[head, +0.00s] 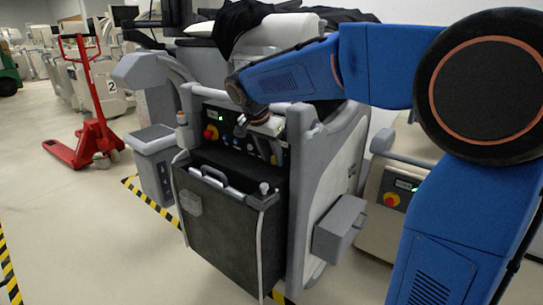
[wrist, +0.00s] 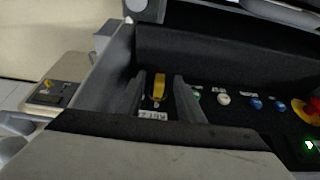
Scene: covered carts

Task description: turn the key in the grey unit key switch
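The grey unit (head: 330,165) stands in the middle of the head view, with a dark control panel on its near side. In the wrist view the key switch shows as an upright yellow key (wrist: 158,88) on the black panel, with a white label (wrist: 152,115) below it, partly hidden. My gripper (wrist: 160,98) is open, with one dark finger on each side of the key and a visible gap on both sides. In the head view my gripper (head: 268,127) is at the right part of the panel, and my wrist hides the key there.
On the panel are green, white and blue buttons (wrist: 256,104), a red emergency stop (wrist: 310,108) and a lit green display (wrist: 310,145). A black bin with a handle (head: 225,220) hangs below. A beige unit (head: 370,220) stands at right; a red pallet jack (head: 95,135) stands left on open floor.

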